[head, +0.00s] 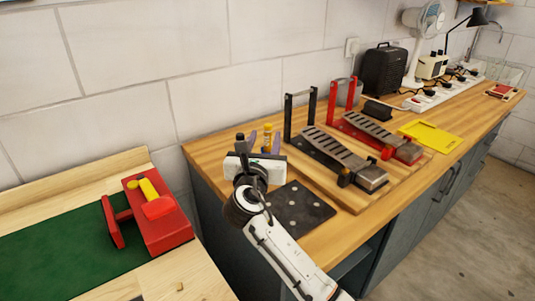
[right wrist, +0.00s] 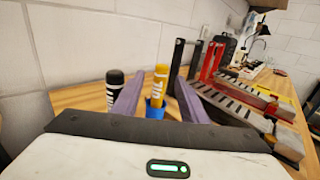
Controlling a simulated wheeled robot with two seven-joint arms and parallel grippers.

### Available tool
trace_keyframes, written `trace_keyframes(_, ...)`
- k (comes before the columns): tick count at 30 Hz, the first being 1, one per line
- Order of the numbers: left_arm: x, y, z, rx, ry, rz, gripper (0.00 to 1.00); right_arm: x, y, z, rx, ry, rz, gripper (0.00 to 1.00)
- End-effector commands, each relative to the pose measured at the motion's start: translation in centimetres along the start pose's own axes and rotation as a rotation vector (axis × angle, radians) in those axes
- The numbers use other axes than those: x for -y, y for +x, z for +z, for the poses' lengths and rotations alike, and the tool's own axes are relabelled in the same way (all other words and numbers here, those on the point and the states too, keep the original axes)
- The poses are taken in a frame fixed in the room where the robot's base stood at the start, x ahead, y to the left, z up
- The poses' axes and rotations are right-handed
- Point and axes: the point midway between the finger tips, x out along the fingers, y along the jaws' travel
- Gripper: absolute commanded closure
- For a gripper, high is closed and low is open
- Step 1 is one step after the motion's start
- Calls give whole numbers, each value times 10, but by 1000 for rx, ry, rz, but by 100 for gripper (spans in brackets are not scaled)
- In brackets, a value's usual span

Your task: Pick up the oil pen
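The oil pen is yellow with dark lettering (right wrist: 160,82) and stands upright in a blue holder (right wrist: 154,109) in the right wrist view. In the head view its yellow body (head: 267,134) shows just beyond my right gripper. My right gripper (head: 258,146) is open and empty, its purple fingers spread. In the right wrist view the oil pen shows between the two fingers (right wrist: 159,88); I cannot tell how far ahead of the fingertips it is. My gripper body hides the lower part of the holder in the head view. My left gripper is not in view.
A black cylinder (right wrist: 114,86) stands left of the oil pen, close to the left finger. Black (head: 335,150) and red (head: 375,132) pedals stand to the right on the wooden bench. A red vise-like tool (head: 158,220) sits on the left table.

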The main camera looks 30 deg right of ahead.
Motion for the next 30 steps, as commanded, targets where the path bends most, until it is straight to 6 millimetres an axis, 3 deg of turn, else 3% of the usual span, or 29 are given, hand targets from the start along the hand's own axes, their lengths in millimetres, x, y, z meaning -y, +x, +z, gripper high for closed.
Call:
trace_keyframes(9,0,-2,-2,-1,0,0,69,2,43,3,1,0,-2,61)
trace_keyframes(17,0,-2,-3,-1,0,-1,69,2,46,2,0,1,0,61)
trace_keyframes(23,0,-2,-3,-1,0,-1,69,2,46,2,0,0,0,93)
trace_keyframes(30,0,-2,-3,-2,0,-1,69,2,46,2,0,0,0,93)
